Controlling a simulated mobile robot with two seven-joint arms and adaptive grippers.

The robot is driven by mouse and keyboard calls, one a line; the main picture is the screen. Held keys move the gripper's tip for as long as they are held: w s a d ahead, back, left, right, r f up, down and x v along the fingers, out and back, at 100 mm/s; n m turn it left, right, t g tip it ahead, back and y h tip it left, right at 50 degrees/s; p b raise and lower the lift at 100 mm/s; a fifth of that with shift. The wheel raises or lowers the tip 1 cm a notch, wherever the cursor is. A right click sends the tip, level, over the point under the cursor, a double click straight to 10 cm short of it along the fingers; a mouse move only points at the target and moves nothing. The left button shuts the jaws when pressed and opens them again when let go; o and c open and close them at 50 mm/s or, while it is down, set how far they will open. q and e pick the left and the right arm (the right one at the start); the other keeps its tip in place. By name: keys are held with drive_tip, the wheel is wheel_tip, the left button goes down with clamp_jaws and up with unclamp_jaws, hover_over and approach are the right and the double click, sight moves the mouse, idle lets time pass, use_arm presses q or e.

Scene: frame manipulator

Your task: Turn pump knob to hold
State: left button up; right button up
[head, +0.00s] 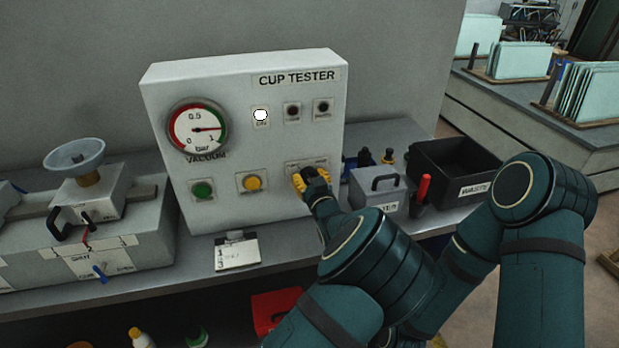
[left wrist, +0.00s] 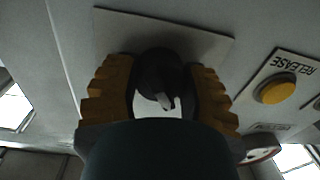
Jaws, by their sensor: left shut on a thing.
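The cup tester (head: 250,130) is a pale upright panel on the bench. The black pump knob (left wrist: 158,68) sits on a light plate; in the left wrist view it is between the yellow fingers of my left gripper (left wrist: 162,90), which is shut on it. A pale mark shows on the knob's front. In the head view my left gripper (head: 312,181) is at the panel's lower right and hides the knob and most of its label. I cannot read the knob's setting. My right gripper is not in view.
A yellow release button (left wrist: 274,90) and a green button (head: 202,190) are left of the knob in the head view. The gauge (head: 198,128) needle points near 1, and a white lamp (head: 260,115) is lit. A grey box (head: 377,188) and black bin (head: 455,170) stand to the right.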

use_arm(q)
drive_tip(key=m, duration=0.4)
drive_tip(key=shift+m+p, duration=0.3)
drive_tip(key=shift+p, duration=0.1)
drive_tip(key=m, duration=0.3)
drive_tip(key=shift+m+p, duration=0.35)
drive_tip(key=shift+m, duration=0.05)
drive_tip(key=m, duration=0.4)
drive_tip(key=shift+m+h+p, duration=0.3)
drive_tip(key=shift+p, duration=0.05)
drive_tip(key=shift+m+t, duration=0.3)
drive_tip(key=shift+m, duration=1.4)
drive_tip(key=shift+a, duration=0.1)
drive_tip(key=o, duration=1.2)
drive_tip(key=shift+f, duration=0.1)
drive_tip(key=shift+o, duration=0.2)
drive_tip(key=shift+s, duration=0.1)
